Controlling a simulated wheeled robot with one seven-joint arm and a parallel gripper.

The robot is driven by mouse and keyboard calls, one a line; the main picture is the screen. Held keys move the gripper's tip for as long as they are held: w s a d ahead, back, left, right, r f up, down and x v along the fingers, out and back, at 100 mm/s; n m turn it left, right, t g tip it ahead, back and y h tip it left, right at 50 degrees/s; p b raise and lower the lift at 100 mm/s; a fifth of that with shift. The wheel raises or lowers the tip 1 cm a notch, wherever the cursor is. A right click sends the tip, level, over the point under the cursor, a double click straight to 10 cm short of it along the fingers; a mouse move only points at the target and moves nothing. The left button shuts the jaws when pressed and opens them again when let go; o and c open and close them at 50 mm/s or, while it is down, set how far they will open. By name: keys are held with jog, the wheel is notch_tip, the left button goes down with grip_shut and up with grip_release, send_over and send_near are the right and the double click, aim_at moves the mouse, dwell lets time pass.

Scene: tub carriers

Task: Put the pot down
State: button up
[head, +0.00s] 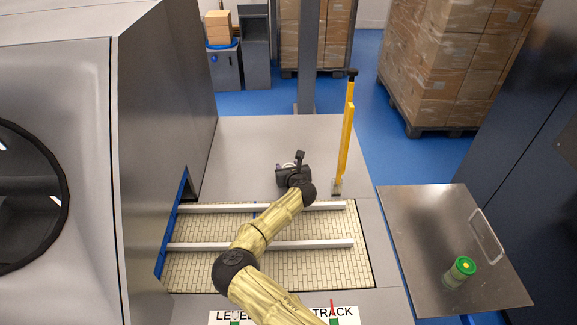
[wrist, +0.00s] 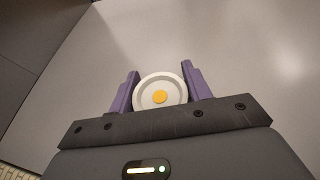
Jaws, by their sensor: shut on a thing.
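The pot (wrist: 146,98) has a round white top with a yellow dot at its middle. In the wrist view it sits between the two purple fingers of my gripper (wrist: 160,84), which is shut on it. In the head view my gripper (head: 293,168) is over the grey metal deck (head: 245,150), beyond the tiled conveyor. Only a sliver of the pot shows there, mostly hidden by my gripper. I cannot tell whether its base touches the deck.
The conveyor (head: 210,270) has two pale rails (head: 310,244). A yellow post (head: 346,140) stands right of my gripper. A green-lidded jar (head: 459,271) stands on a metal tray (head: 420,230) at right. A grey machine (head: 160,110) walls the left. The deck around my gripper is clear.

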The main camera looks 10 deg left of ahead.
jog(key=shift+f, duration=0.1)
jog(key=o, duration=1)
jog(key=shift+s, duration=0.1)
jog(key=b+v, duration=0.2)
jog(key=v, duration=1)
jog(key=shift+b, duration=0.4)
